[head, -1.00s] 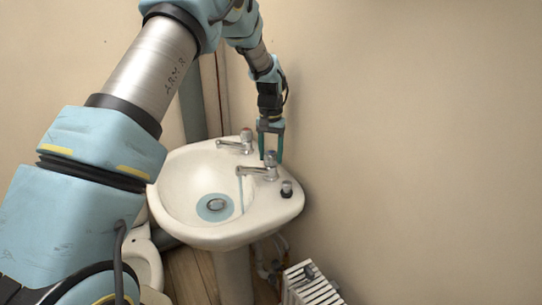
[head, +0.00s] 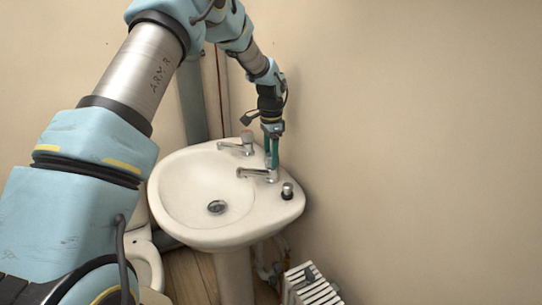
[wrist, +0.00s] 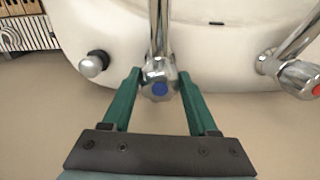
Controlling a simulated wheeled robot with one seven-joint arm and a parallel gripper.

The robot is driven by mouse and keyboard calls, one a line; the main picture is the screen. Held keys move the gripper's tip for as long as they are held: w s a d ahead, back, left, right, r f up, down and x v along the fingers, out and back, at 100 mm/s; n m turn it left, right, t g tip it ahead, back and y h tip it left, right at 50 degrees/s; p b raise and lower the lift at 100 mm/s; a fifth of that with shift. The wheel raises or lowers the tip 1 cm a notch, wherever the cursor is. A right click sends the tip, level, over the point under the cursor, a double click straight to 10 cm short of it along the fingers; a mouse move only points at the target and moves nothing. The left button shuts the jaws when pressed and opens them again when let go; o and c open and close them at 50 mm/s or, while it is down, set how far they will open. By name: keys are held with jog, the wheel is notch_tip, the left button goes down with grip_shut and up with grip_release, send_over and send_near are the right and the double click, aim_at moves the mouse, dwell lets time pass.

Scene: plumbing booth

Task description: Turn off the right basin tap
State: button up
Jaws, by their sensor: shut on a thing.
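The right basin tap (head: 256,173) is the nearer chrome tap on the white basin (head: 180,205); its blue-marked handle (wrist: 160,89) shows in the wrist view. My gripper (head: 271,157) reaches down over this tap from above. In the wrist view my gripper's green fingers (wrist: 159,82) stand on either side of the handle, shut on it. No water stream shows from the spout, and the bowl around the drain (head: 217,207) shows no pool. The contact on the handle's sides is hard to see.
The other tap (head: 238,146), with a red mark (wrist: 314,90) in the wrist view, stands close by at the back of the basin. A small dark and chrome knob (head: 287,191) stands on the rim. The wall is close behind; a white radiator (head: 308,287) stands below right.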

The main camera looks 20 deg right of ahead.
jog(key=shift+m, duration=0.6)
jog(key=o, duration=1.4)
notch_tip(320, 180, up, 11)
jog(key=shift+f+b, duration=0.1)
jog(key=shift+b, duration=1.1)
